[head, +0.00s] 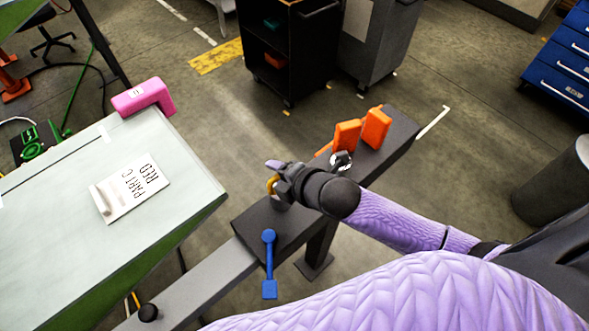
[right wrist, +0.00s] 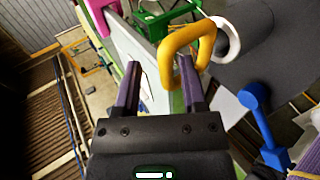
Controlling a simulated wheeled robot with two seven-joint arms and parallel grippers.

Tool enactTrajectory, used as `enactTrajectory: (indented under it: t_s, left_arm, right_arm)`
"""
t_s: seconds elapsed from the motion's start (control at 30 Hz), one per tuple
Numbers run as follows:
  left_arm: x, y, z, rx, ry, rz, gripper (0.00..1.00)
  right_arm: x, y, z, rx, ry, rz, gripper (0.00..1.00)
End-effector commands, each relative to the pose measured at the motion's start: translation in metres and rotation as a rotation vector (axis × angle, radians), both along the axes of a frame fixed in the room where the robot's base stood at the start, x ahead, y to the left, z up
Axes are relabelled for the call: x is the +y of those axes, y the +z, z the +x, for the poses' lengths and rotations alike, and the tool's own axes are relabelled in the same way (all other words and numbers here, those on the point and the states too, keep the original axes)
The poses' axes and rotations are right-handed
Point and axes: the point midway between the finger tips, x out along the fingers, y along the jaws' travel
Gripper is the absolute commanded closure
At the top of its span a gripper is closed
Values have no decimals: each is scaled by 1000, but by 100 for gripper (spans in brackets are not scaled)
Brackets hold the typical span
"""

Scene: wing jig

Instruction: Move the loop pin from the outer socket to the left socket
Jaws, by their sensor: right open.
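A white ring (right wrist: 236,38) shows behind the loop. My left gripper is out of view.
A blue lever-shaped piece (head: 268,262) lies on the dark block's near side. Orange blocks (head: 347,134) and a silver round part stand on the beam beyond my wrist. A pale table (head: 150,235) with a lettered plate and pink piece (head: 143,97) is to the left.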

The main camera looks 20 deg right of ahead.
Motion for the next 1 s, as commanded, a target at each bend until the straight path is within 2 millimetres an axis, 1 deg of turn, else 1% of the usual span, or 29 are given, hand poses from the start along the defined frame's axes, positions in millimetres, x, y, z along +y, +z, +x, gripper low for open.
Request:
enactTrajectory:
  t_s: [0.1,0.3,0.4,0.53,0.67,0.73,0.77,0.83,0.87,0.9,0.97,1.0]
  left_arm:
    - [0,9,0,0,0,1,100]
    - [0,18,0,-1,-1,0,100]
    - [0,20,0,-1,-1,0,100]
    - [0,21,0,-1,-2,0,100]
    - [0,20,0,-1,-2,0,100]
    - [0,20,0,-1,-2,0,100]
    - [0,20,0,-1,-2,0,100]
    - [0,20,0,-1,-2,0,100]
    - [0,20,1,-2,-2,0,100]
    - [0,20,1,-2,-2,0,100]
    - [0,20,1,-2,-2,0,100]
    - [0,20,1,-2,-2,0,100]
  right_arm:
    - [-9,16,-21,4,3,-3,47]
    - [-28,46,-63,5,3,-4,47]
    - [-35,56,-77,5,1,-3,47]
    - [-39,63,-86,2,1,-2,47]
    - [-40,63,-87,5,-5,1,47]
    - [-49,48,-84,38,-64,18,47]
    - [-57,35,-82,67,-115,36,47]
    - [-84,-12,-82,173,-303,106,47]
    - [-96,-37,-86,231,-406,146,47]
    - [-111,-73,-98,315,-555,207,47]
    - [-125,-125,-128,443,-780,304,47]
    - [-127,-157,-153,527,-924,364,47]
